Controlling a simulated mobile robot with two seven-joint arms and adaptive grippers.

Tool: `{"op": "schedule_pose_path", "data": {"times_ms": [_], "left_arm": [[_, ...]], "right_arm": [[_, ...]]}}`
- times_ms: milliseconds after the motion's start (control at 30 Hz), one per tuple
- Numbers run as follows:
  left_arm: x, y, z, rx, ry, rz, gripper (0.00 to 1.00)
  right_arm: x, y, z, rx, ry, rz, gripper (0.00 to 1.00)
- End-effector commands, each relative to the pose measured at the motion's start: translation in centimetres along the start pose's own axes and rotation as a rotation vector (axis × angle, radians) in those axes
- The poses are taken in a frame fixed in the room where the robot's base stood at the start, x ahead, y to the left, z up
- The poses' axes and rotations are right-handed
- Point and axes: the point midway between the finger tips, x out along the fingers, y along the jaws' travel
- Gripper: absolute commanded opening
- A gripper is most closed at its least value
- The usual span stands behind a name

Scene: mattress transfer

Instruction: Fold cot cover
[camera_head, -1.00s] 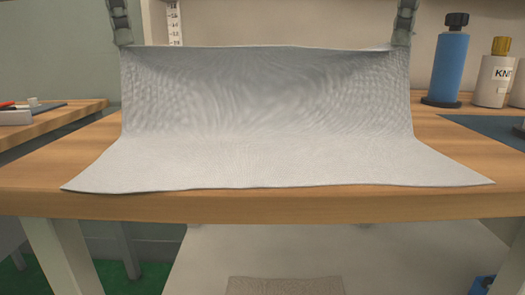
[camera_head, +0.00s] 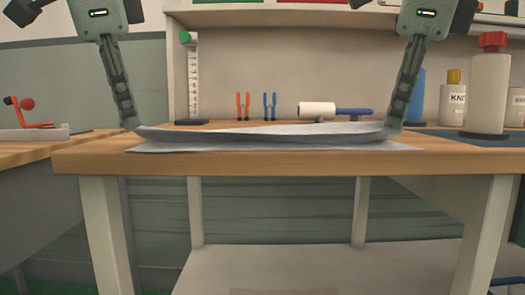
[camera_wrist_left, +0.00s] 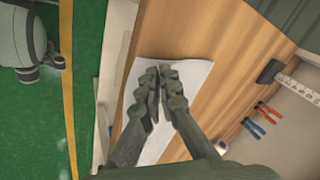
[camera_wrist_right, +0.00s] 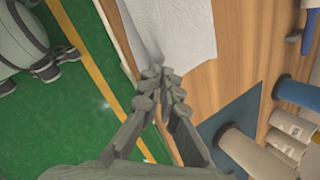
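The cot cover (camera_head: 265,147) is a light grey-white cloth lying low on the wooden table, with one layer over another and its raised edge spanning between my grippers. My left gripper (camera_head: 130,124) is shut on the cover's left corner near the table's front edge. It also shows in the left wrist view (camera_wrist_left: 160,72) with its fingers together over the cloth (camera_wrist_left: 192,72). My right gripper (camera_head: 391,129) is shut on the right corner. The right wrist view shows its fingertips (camera_wrist_right: 158,74) at the corner of the cloth (camera_wrist_right: 175,30). The lower layer is mostly hidden.
A measuring stand (camera_head: 192,80), orange pliers (camera_head: 242,105), blue pliers (camera_head: 269,105) and a white roll (camera_head: 317,110) stand at the back. A red-capped bottle (camera_head: 489,90) stands at the right.

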Motion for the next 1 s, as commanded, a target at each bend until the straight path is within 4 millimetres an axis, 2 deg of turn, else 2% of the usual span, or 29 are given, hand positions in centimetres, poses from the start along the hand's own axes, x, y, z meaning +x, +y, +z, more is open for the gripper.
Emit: {"op": "schedule_pose_path", "data": {"times_ms": [200,500,800,1000], "left_arm": [[1.5,0.7,0.4,-0.006,0.022,-0.036,0.0],[1.7,0.8,0.5,-0.007,0.026,-0.043,0.0],[1.7,0.8,0.5,-0.007,0.026,-0.043,0.37],[1.6,0.8,0.5,-0.006,0.026,-0.043,0.38]], "right_arm": [[1.5,0.7,-0.5,0.006,-0.022,-0.037,0.0],[1.7,0.8,-0.5,0.007,-0.027,-0.043,0.0],[1.7,0.8,-0.5,0.007,-0.026,-0.043,0.37],[1.6,0.8,-0.5,0.007,-0.026,-0.043,0.38]]}}
